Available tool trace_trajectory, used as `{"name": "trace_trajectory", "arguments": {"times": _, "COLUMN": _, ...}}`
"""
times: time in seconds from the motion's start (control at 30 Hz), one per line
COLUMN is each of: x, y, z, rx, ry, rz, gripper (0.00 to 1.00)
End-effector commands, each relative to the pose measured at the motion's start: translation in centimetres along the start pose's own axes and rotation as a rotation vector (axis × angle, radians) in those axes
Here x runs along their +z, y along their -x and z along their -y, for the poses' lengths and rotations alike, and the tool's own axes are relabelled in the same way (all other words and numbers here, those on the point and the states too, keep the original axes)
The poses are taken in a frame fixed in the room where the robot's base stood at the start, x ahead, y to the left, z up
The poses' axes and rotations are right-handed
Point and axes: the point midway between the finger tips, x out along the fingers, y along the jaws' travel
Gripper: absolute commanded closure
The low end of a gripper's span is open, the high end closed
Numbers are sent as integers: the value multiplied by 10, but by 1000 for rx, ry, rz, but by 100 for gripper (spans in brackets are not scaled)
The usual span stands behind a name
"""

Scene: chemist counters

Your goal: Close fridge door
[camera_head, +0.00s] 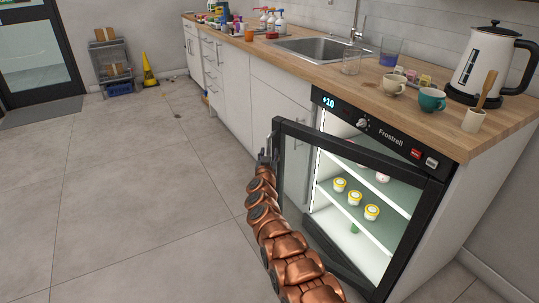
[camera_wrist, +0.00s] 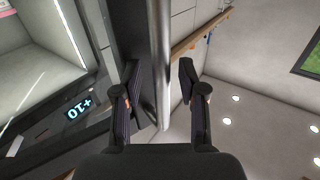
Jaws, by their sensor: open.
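The under-counter fridge (camera_head: 390,138) has its dark-framed glass door (camera_head: 350,148) standing open, its free edge on the left. Small yellow-and-white tubs (camera_head: 355,198) show on a shelf behind the glass. My gripper (camera_head: 264,157) is at the door's free edge, by the handle. In the wrist view, the silver handle bar (camera_wrist: 160,50) runs between the two open fingers of my gripper (camera_wrist: 160,82). The left finger is close to the bar and a gap shows on the right. I cannot tell whether either finger touches it.
The wooden counter (camera_head: 300,77) above holds cups, a kettle (camera_head: 487,62) and a sink (camera_head: 318,46). White cabinets (camera_head: 235,90) line the left of the fridge. The tiled floor (camera_head: 130,180) is clear on the left. A yellow wet-floor sign (camera_head: 148,72) stands far back.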

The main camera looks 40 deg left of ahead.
Motion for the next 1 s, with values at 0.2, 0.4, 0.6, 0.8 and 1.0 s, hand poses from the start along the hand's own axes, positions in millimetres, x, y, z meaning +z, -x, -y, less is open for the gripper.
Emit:
{"name": "trace_trajectory", "arguments": {"times": 0.2, "x": 0, "y": 1, "z": 0, "rx": 0, "ry": 1, "rz": 0, "gripper": 59}}
{"name": "trace_trajectory", "arguments": {"times": 0.4, "x": -1, "y": 5, "z": -2, "rx": 8, "ry": 6, "rz": 1, "gripper": 59}}
{"name": "trace_trajectory", "arguments": {"times": 0.6, "x": -1, "y": 12, "z": -3, "rx": 14, "ry": 8, "rz": 0, "gripper": 59}}
{"name": "trace_trajectory", "arguments": {"times": 0.8, "x": 0, "y": 22, "z": -1, "rx": 6, "ry": 6, "rz": 2, "gripper": 59}}
{"name": "trace_trajectory", "arguments": {"times": 1.0, "x": -2, "y": 33, "z": 0, "rx": 1, "ry": -1, "rz": -1, "gripper": 59}}
